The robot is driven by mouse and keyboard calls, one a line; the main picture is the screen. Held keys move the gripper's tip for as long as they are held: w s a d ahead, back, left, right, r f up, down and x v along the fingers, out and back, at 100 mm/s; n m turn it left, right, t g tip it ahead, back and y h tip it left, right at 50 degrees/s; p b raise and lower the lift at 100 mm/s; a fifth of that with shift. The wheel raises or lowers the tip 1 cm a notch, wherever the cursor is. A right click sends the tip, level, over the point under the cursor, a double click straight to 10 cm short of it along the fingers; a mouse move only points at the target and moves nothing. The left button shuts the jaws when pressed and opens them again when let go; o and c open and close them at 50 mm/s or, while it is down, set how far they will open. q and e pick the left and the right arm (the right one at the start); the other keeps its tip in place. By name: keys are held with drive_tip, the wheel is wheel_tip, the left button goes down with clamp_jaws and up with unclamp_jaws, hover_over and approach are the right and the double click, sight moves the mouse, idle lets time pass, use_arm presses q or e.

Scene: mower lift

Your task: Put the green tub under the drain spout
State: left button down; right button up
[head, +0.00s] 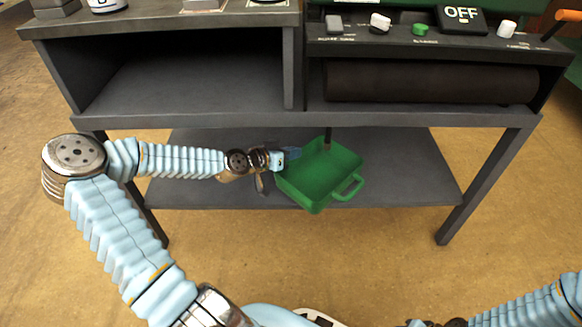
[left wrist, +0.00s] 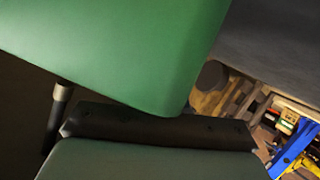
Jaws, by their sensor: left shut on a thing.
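The green tub (head: 322,178) is an open box with a loop handle at its front right. It appears over the front of the lower shelf; I cannot tell whether it touches the shelf. My left gripper (head: 288,154) is shut on the tub's left rim. The tub also fills the top of the left wrist view (left wrist: 120,45). The drain spout (head: 328,137), a thin dark pipe, hangs from under the bench. Its lower end shows against the tub's inside near the back. A dark pipe with a lighter end, likely the spout (left wrist: 60,95), shows in the left wrist view.
The lower shelf (head: 400,180) has bare room on both sides of the tub. Bench legs (head: 490,185) stand at the sides. Above are an empty cubby (head: 185,85), a dark roller (head: 430,82) and a control panel with an OFF display (head: 461,14). Part of my right arm shows bottom right.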

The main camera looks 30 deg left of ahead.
use_arm(q)
drive_tip(key=shift+w+a+f+b, duration=0.2)
drive_tip(key=shift+w+f+b, duration=0.1)
drive_tip(key=shift+f, duration=0.6)
drive_tip(key=shift+w+a+f+b, duration=0.2)
drive_tip(key=shift+w+f+b, duration=0.1)
drive_tip(key=shift+f, duration=0.6)
drive_tip(key=shift+w+a+f+b, duration=0.2)
drive_tip(key=shift+w+f+b, duration=0.1)
drive_tip(key=shift+f, duration=0.6)
drive_tip(key=shift+f, duration=0.15)
drive_tip(key=c, duration=1.2)
unclamp_jaws()
drive_tip(key=shift+r, duration=0.2)
drive_tip(key=shift+p+v, duration=1.8)
drive_tip(key=shift+v, duration=4.2)
